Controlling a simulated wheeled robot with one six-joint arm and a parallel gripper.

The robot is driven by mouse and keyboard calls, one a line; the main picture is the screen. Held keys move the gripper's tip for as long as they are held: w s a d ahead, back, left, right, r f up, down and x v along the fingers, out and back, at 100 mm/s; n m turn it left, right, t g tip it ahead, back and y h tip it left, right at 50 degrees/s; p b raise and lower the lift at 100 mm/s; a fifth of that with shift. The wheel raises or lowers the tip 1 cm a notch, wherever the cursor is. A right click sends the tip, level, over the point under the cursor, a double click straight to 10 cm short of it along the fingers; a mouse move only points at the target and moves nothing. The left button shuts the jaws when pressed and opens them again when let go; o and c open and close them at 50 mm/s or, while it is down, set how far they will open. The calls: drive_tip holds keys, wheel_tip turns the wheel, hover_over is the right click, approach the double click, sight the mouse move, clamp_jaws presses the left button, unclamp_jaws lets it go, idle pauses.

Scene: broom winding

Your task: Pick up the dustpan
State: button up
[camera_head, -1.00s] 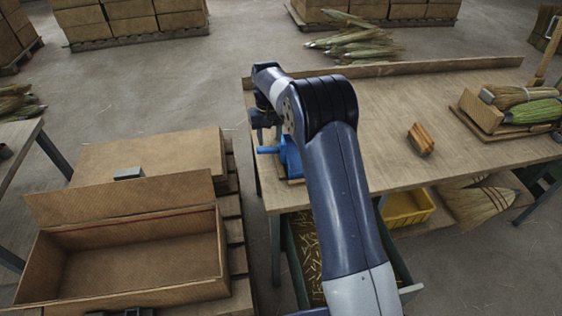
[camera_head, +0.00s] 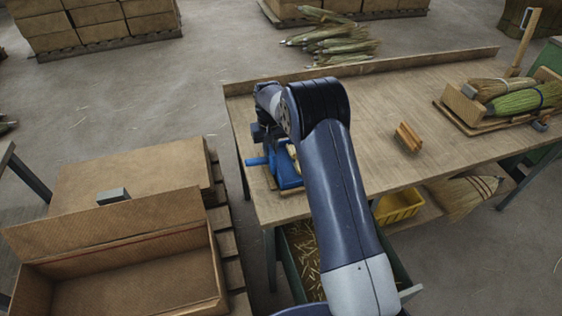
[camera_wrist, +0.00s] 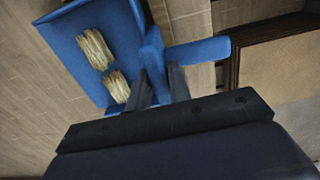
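The blue dustpan (camera_head: 286,172) sits at the near-left corner of the workbench, partly hidden by my arm. Its short handle (camera_head: 257,161) points left in the head view. In the wrist view the dustpan (camera_wrist: 119,30) fills the upper left, with straw-coloured tufts (camera_wrist: 95,48) lying in it. Its handle (camera_wrist: 200,52) points right there. My gripper (camera_wrist: 157,88) is right over the dustpan, its two dark fingers apart with blue showing between them. I cannot tell whether they touch it. In the head view my arm hides the fingertips.
The workbench (camera_head: 370,110) has a small wooden block (camera_head: 408,138) in the middle and a tray (camera_head: 463,107) of brush heads at right. A yellow bin (camera_head: 400,205) is underneath. An open box (camera_head: 120,238) stands left. The tabletop between dustpan and tray is mostly clear.

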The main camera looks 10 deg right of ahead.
clamp_jaws()
drive_tip(key=shift+r, duration=0.1)
